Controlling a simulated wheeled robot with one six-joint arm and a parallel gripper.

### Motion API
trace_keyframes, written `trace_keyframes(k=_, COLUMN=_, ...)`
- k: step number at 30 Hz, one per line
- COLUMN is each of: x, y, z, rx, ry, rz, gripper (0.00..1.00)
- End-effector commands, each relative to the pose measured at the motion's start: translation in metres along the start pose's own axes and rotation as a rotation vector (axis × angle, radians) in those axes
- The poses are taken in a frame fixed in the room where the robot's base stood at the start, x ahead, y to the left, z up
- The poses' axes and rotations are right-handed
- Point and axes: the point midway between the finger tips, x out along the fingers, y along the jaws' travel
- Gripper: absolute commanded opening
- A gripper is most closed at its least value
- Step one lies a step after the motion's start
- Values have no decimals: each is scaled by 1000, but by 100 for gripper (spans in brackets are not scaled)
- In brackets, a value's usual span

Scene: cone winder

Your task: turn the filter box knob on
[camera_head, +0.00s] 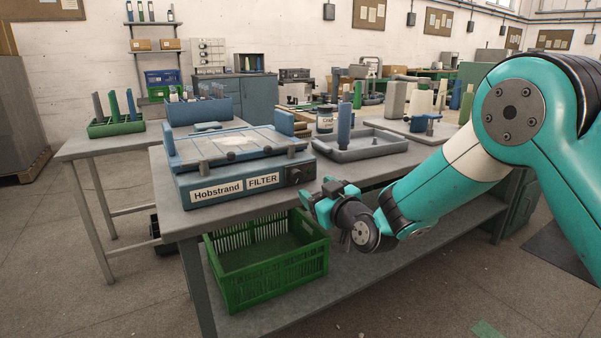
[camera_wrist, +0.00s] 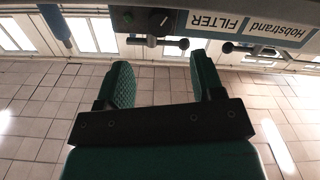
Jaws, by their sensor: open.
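The filter box (camera_head: 240,178) is a low blue-grey unit with "Hobstrand" and "FILTER" labels, standing at the near left of the workbench. Its black knob (camera_head: 295,175) is on the front face, right of the labels. In the wrist view, which shows the box upside down, the dark knob (camera_wrist: 160,21) bears a pale mark. My gripper (camera_head: 317,202) is in front of the bench edge, just right of and below the knob. In the wrist view my gripper (camera_wrist: 161,70) has its two green fingers apart and empty, with the knob beyond the gap, not touched.
A green crate (camera_head: 265,280) sits below the bench front. A grey tray (camera_head: 372,147) with a blue upright block stands right of the box. Small knobs or clamps (camera_wrist: 183,43) protrude near the box edge in the wrist view. The floor in front is clear.

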Motion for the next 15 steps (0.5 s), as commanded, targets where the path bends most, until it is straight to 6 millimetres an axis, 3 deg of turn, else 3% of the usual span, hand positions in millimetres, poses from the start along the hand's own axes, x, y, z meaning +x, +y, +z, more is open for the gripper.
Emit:
trace_keyframes(k=6, x=47, y=-1, z=0, rx=-1, ry=3, rz=-2, gripper=61)
trace_keyframes(k=15, x=79, y=0, z=1, rx=1, ry=0, rz=-1, gripper=61)
